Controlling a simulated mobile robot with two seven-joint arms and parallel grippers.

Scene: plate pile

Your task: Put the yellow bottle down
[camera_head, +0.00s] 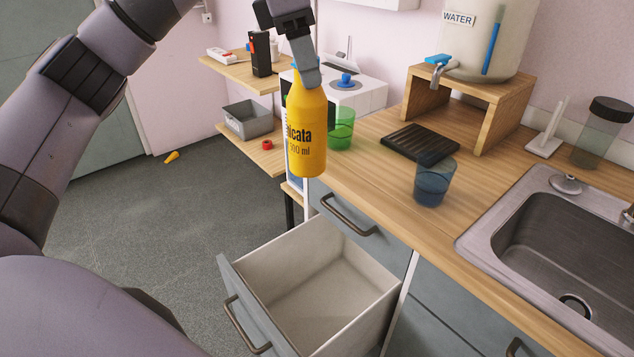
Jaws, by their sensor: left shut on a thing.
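The yellow bottle (307,130) is upright in the camera_head view, with dark lettering reading "icata" and "500 ml" on its side. My left gripper (308,78) is shut on the top of the bottle and holds it from above. The bottle appears in front of the counter's left end and above the open drawer, in the air. Its neck is partly hidden by the gripper. My right gripper is not in view.
An open, empty drawer (270,294) juts out below. The wooden counter (375,176) holds a green cup (341,130), a blue cup (434,184), a black rack (419,143) and a sink (545,232). A wooden stand (483,97) bears a water dispenser (488,35).

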